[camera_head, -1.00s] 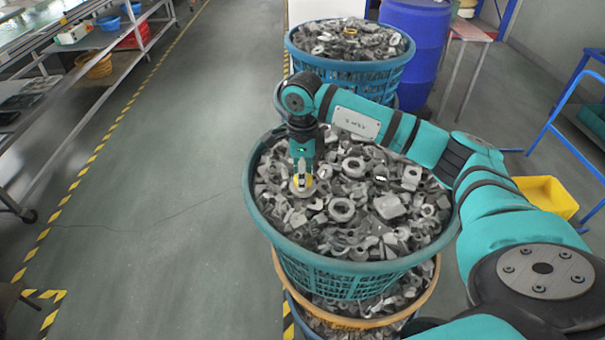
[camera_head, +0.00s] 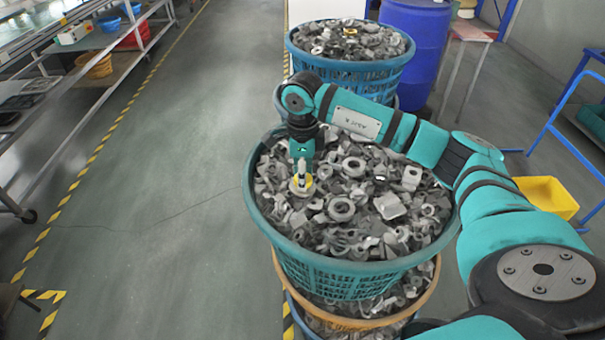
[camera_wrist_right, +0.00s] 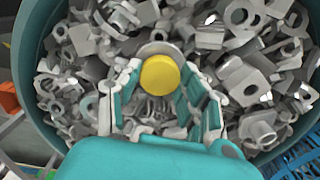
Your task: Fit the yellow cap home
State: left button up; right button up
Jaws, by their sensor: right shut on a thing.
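The yellow cap (camera_wrist_right: 160,75) is round with a flat face and sits between the fingertips of my right gripper (camera_wrist_right: 161,82) in the right wrist view. A pale grey round metal part (camera_wrist_right: 158,48) shows just behind its edge; I cannot tell whether they touch. The fingers are shut on the cap. My left gripper is not in view.
The green-blue basket (camera_head: 345,268) is heaped with grey metal parts and stands on another full basket. A second blue basket (camera_head: 345,77) and a blue drum (camera_head: 418,45) stand behind. A yellow bin (camera_head: 547,195) is at the right. The floor at left is clear.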

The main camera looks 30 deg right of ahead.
jog(key=shift+f, duration=0.1)
dwell(0.6)
jog(key=o, duration=0.8)
notch_tip(320, 180, up, 12)
jog(key=shift+r, duration=0.1)
dwell(0.8)
